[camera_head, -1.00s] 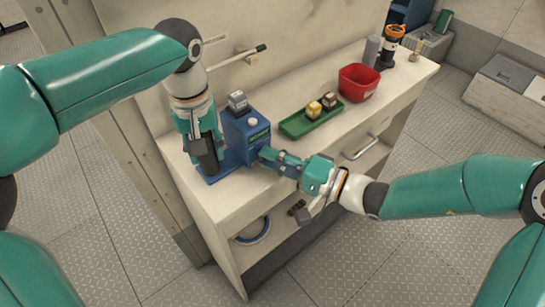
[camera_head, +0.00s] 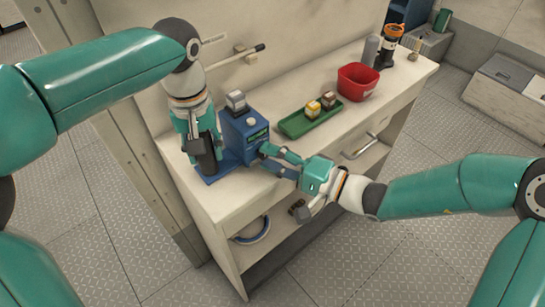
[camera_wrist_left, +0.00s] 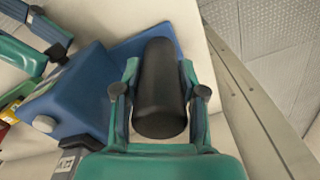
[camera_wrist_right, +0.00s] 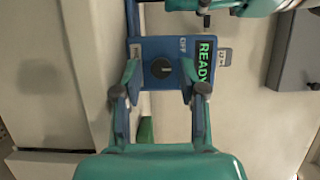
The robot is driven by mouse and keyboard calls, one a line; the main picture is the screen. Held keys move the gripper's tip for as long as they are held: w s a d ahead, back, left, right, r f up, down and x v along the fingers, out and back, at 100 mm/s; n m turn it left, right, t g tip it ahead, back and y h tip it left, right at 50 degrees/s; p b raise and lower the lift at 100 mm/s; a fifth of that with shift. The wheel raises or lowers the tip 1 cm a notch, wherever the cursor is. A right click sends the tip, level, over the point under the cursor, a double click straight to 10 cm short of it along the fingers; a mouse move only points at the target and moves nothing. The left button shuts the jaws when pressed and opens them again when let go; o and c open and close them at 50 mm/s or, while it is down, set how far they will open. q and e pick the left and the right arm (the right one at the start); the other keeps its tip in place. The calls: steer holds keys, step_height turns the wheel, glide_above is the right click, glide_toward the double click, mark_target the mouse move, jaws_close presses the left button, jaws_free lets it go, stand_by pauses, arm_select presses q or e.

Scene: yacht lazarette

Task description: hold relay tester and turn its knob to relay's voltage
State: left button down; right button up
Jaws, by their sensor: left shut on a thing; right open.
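The relay tester is a blue box (camera_head: 240,128) on a blue base with a black upright handle (camera_wrist_left: 160,90). My left gripper (camera_head: 206,158) is shut on that handle, one finger on each side. A grey relay (camera_head: 236,101) sits on top of the box; its small label (camera_wrist_right: 226,57) is too blurred to read surely. The front panel (camera_wrist_right: 150,48) has a round dark knob (camera_wrist_right: 161,68), an OFF mark and a green display (camera_wrist_right: 205,62) reading READY. My right gripper (camera_wrist_right: 158,72) is open, its fingers either side of the knob with visible gaps.
A green tray (camera_head: 298,126) with two small relay-like blocks (camera_head: 313,108) lies right of the tester. A red bin (camera_head: 357,82) stands beyond it, and an orange-topped dark object (camera_head: 390,45) is at the far end. The counter's front edge runs below my right gripper.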

steer(key=shift+s+f, duration=0.1)
steer(key=v, duration=1.2)
arm_select(q)
steer(key=c, duration=0.6)
jaws_free()
steer(key=shift+w+r, duration=0.1)
